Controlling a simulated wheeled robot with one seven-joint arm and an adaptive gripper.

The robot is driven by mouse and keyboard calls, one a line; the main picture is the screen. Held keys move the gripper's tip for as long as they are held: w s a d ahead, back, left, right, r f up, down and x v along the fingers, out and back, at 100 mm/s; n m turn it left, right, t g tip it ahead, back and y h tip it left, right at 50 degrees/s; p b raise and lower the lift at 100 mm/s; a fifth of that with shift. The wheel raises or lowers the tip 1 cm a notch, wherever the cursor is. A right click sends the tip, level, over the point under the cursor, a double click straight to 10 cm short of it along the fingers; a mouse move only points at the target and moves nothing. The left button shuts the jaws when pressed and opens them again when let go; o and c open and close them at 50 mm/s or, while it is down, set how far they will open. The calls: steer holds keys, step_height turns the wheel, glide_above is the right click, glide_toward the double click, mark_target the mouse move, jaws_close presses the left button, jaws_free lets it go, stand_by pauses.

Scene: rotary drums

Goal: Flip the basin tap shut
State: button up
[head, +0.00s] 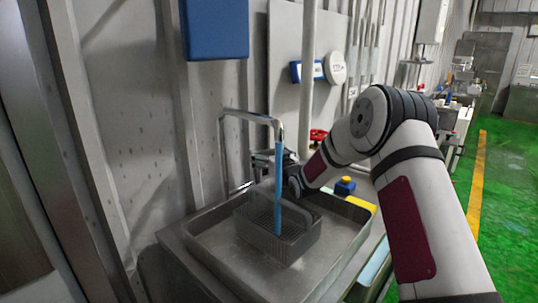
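The basin tap (250,114) has a bent metal spout against the wall, its end pointing down. A straight blue column (278,190), looking like running water, reaches from the spout's end into a dark mesh basket (270,243) in the metal basin (335,262). My arm comes in from the right. My gripper (264,160) is the dark shape behind the blue column, close to the wall below the spout. Its fingers are small and partly covered, so I cannot tell their opening or any contact. I cannot make out the tap's lever.
A red valve wheel (318,135) is on the wall pipe behind my arm. A blue box (214,28) hangs above the tap. Green floor (505,190) is open at right.

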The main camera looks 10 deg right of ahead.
steer(key=s+d, duration=0.1)
steer(key=s, duration=0.6)
steer(key=shift+s+d, duration=0.2)
